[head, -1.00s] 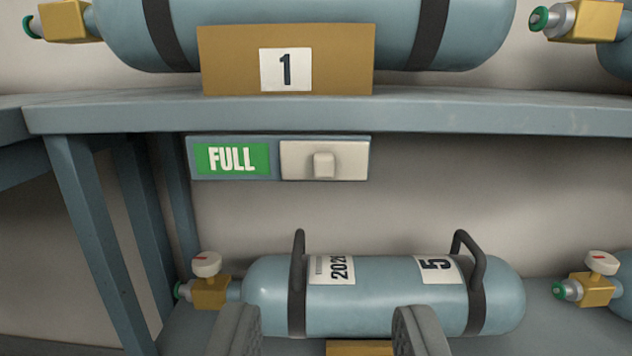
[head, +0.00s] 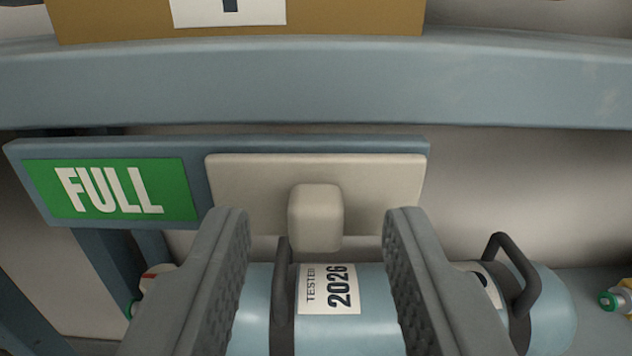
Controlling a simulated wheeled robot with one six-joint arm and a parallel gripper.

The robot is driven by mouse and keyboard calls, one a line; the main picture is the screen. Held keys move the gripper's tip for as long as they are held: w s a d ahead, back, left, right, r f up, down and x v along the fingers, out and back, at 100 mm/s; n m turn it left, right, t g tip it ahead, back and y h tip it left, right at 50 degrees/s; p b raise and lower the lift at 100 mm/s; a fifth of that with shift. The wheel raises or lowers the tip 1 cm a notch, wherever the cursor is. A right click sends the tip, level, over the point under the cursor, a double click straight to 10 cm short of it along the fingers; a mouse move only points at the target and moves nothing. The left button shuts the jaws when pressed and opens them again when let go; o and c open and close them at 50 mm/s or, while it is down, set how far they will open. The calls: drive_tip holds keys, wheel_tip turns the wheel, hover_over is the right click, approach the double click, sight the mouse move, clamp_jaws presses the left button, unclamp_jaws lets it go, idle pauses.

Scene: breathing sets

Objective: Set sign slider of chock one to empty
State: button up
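The sign of chock one (head: 105,147) is a blue-grey plate under the shelf edge. Its left part shows a green field with the word FULL (head: 110,190). A cream slider (head: 240,185) with a square knob (head: 316,216) covers its right part. The chock (head: 130,25) is a brown block above the shelf, its number label cut off by the top edge. My gripper (head: 317,228) is open, one finger on each side of the knob. There is a gap on both sides, and I see no contact.
The shelf's thick front edge (head: 320,85) runs just above the sign. A blue cylinder (head: 375,318) marked 2026 lies below, behind my fingers, with a dark handle (head: 515,280) at its right. A blue-grey frame leg stands at the lower left.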

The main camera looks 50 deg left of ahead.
drive_tip(key=shift+w+a, duration=0.25)
drive_tip(key=shift+a, duration=0.05)
clamp_jaws()
drive_tip(key=shift+s, duration=0.1)
drive_tip(key=s+a, duration=0.6)
drive_tip(key=shift+s, duration=0.2)
unclamp_jaws()
